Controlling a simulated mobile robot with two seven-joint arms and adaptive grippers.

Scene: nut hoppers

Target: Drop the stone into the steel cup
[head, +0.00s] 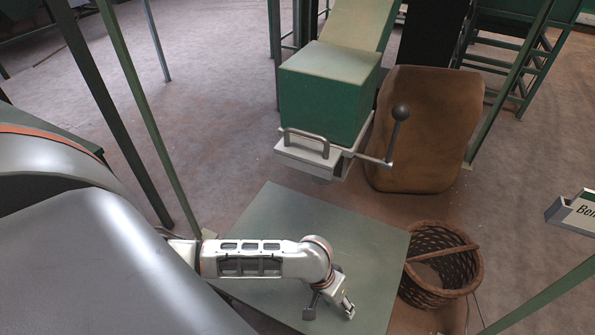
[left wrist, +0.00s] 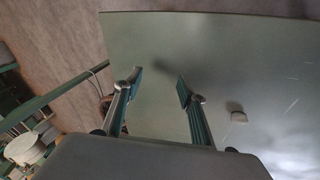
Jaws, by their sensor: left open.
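In the head view my left gripper (head: 331,307) hangs over the front part of the table (head: 270,220). I cannot make out the lump there; the arm or gripper may hide it. No steel cup shows in either view. My right gripper is not in view.
Behind the table stands a green hopper (head: 325,95) with a metal handle and a ball-ended lever (head: 400,113). A brown sack (head: 425,130) leans beside it. A wicker basket (head: 440,265) stands right of the table. A sign (head: 575,212) juts in at right. Most of the tabletop is bare.

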